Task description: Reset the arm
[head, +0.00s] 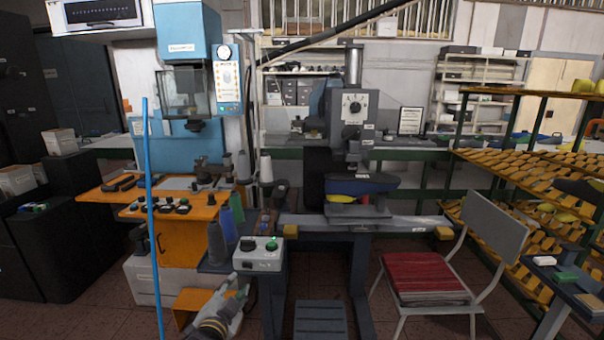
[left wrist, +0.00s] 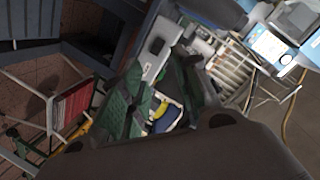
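My left arm comes in at the bottom of the head view, with my left gripper (head: 236,298) low beside the orange cabinet and the control box. The gripper is small and partly blends with the floor clutter, and its fingers cannot be made out clearly. It holds no object that I can make out. My right arm and gripper are not in view.
A grey press (head: 352,115) holds a blue and yellow last (head: 360,186). A control box (head: 259,254) stands in front. A blue machine (head: 185,45) with an orange table (head: 140,196) is left. A chair with a red seat (head: 425,278) and yellow racks (head: 520,165) are right.

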